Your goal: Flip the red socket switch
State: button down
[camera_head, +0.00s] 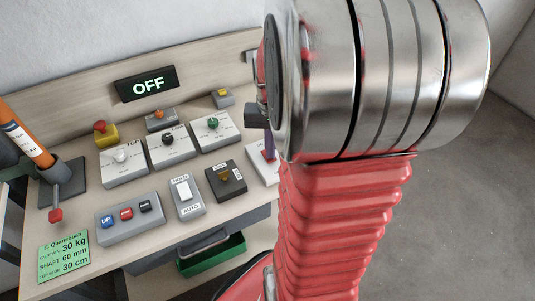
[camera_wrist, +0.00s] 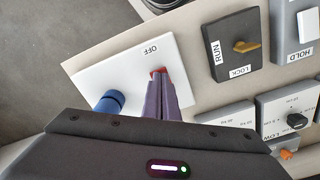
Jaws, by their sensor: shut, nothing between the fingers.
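The socket is a white plate (camera_wrist: 130,70) marked OFF, with a blue plug (camera_wrist: 109,103) in it, in the wrist view. A small red part (camera_wrist: 159,70), seemingly the red switch, shows right at my fingertips and is mostly covered by them. My gripper (camera_wrist: 162,78) has its purple fingers together, with nothing seen between them. Their tips are over the plate beside the plug; whether they touch the switch I cannot tell. In the head view the white plate (camera_head: 261,170) is partly hidden by my arm, and my gripper (camera_head: 269,150) points down at it.
A black RUN/LOCK box (camera_wrist: 233,47) with a brass key stands close beside the socket. A HOLD/AUTO rocker (camera_head: 186,195), several knob boxes, and an UP button box (camera_head: 130,219) fill the bench. A display (camera_head: 147,84) reads OFF. A green tray (camera_head: 212,255) is below.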

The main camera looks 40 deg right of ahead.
notch_tip(320, 180, up, 6)
jog(key=shift+r, duration=0.15)
dwell(0.8)
dwell(0.5)
jog(key=s+a+r+n+t, duration=0.1)
jog(key=a+r+n+t, duration=0.1)
jog(key=a, duration=0.5)
jog(key=s+a+r+n+t, duration=0.1)
jog(key=a+n, duration=0.3)
jog(key=a, duration=0.4)
jog(key=s+a+r+n+t, duration=0.2)
jog(key=a+r+n, duration=0.1)
jog(key=a, duration=0.5)
jog(key=shift+a+r+t, duration=0.25)
jog(key=shift+r+t, duration=0.05)
jog(key=shift+d, duration=0.1)
